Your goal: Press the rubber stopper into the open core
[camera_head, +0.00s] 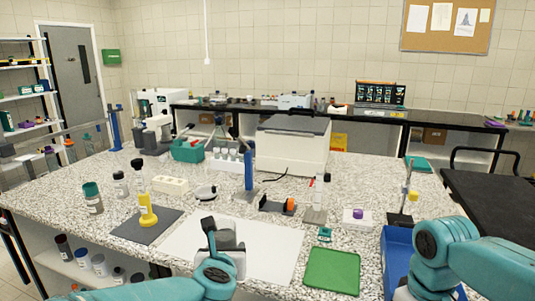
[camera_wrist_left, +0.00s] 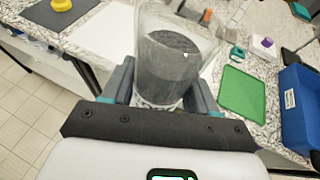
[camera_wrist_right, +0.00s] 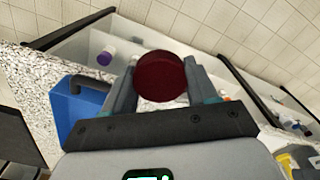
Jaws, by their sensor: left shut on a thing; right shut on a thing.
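The core is a clear tube (camera_wrist_left: 172,70) with dark grey fill inside; its wide end faces up in the left wrist view. My left gripper (camera_wrist_left: 161,88) is shut on it, one finger on each side. In the head view my left gripper (camera_head: 224,248) holds the core (camera_head: 226,234) above the white sheet. The rubber stopper (camera_wrist_right: 160,76) is a dark red round piece. My right gripper (camera_wrist_right: 160,90) is shut on it in the right wrist view. In the head view my right arm is at lower right, and the stopper does not show. Core and stopper are apart.
A white sheet (camera_head: 185,243) lies on the speckled bench. A green mat (camera_head: 332,271) and a blue bin (camera_head: 398,245) are to the right. A yellow funnel-shaped piece (camera_head: 147,216) stands on a dark mat (camera_head: 128,229) at left. Bottles and a white box (camera_head: 292,145) stand behind.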

